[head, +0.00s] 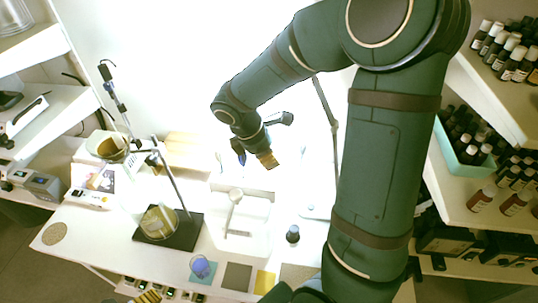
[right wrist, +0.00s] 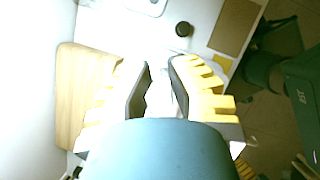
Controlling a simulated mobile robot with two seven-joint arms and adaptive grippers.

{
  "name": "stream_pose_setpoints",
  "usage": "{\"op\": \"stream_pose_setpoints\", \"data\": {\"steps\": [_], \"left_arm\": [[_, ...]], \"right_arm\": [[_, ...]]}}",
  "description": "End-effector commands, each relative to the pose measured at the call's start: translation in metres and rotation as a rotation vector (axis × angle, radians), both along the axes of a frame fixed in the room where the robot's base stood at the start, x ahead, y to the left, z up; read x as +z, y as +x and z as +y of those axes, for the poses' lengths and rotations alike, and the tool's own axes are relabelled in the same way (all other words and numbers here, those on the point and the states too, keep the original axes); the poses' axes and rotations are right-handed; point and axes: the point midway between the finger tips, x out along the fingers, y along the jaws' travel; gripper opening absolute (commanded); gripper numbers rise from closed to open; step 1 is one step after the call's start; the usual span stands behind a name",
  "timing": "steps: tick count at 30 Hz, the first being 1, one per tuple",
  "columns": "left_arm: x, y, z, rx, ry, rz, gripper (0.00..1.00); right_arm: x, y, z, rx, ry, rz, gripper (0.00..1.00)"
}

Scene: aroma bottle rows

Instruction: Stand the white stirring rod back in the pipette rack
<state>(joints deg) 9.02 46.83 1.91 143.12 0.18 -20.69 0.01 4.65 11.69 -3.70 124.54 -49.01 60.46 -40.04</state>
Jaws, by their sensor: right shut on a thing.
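My right gripper (head: 266,160) hangs over the back of the white table, above and behind a pale tray-like stand. In the right wrist view its yellow-ribbed fingers (right wrist: 160,88) are closed around a pale, washed-out thing (right wrist: 160,100), which looks like the white stirring rod. Its ends are lost in the glare. The pale stand (head: 262,197) has an upright piece with a round top (head: 235,196); I cannot tell whether this is the pipette rack. A yellow-ribbed tip, apparently my left gripper (head: 148,297), shows at the bottom edge; its opening is unclear.
A retort stand with a flask (head: 159,220) stands on a black base at left. A dark bottle (head: 292,234) and a blue-filled beaker (head: 200,267) stand near the front. Bottle shelves (head: 490,208) line the right.

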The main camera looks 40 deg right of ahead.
Motion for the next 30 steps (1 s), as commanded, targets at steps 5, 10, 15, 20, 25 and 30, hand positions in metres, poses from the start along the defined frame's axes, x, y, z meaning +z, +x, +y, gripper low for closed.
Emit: {"op": "stream_pose_setpoints", "data": {"steps": [5, 10, 15, 20, 25, 30], "left_arm": [[-0.002, 0.000, 0.000, 0.000, 0.000, 0.000, 0.84], [-0.002, 0.000, 0.000, 0.000, 0.000, 0.000, 0.84], [-0.002, 0.000, 0.000, 0.000, 0.000, 0.000, 0.84], [-0.002, 0.000, 0.000, 0.000, 0.000, 0.000, 0.84], [0.000, 0.000, 0.000, 0.000, 0.000, 0.000, 0.84], [0.008, 0.000, 0.000, 0.000, 0.000, 0.000, 0.84]], "right_arm": [[-0.003, 0.000, 0.000, 0.000, 0.000, 0.000, 0.00], [-0.003, 0.000, 0.000, 0.000, 0.000, 0.000, 0.00], [-0.003, 0.000, 0.000, 0.000, 0.000, 0.000, 0.47], [-0.003, 0.000, 0.000, 0.000, 0.000, 0.000, 0.47], [0.000, 0.000, 0.001, 0.000, 0.000, 0.000, 0.47], [0.008, 0.002, 0.003, 0.000, 0.000, -0.001, 0.47]]}}
